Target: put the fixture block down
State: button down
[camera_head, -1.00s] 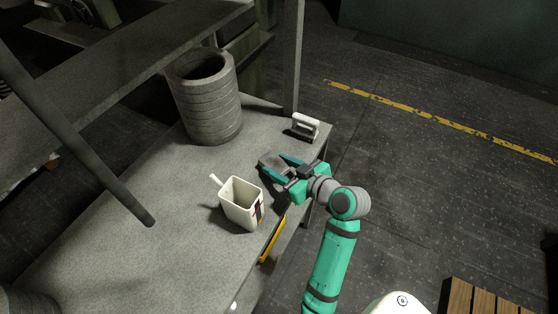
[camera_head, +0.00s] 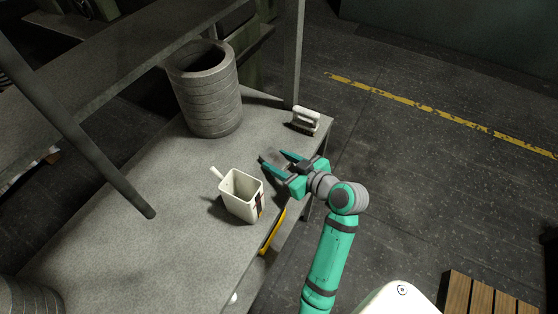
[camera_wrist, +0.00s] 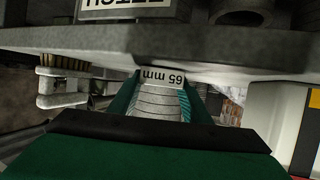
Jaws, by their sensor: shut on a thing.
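The fixture block (camera_head: 271,158) is a small grey piece between the teal fingers of my gripper (camera_head: 279,164), over the table near its right edge. In the wrist view, the block (camera_wrist: 160,102) shows grey, with a "65 mm" label, between the two fingers. My gripper is shut on it. I cannot tell whether the block's underside touches the table.
The grey table (camera_head: 130,230) holds a cream square container (camera_head: 242,205) left of my gripper, a white-handled brush (camera_head: 305,121) behind it, and a tall ribbed grey cylinder (camera_head: 207,95) at the back. A post (camera_head: 293,50) rises at the back edge. Bare tabletop lies left of the container.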

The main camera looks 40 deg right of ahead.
jog(key=c, duration=0.9)
grip_release()
jog(key=shift+f, duration=0.1)
jog(key=shift+s, duration=0.15)
jog(key=v, duration=1)
jog(key=shift+s, duration=0.25)
jog(key=shift+w, duration=0.1)
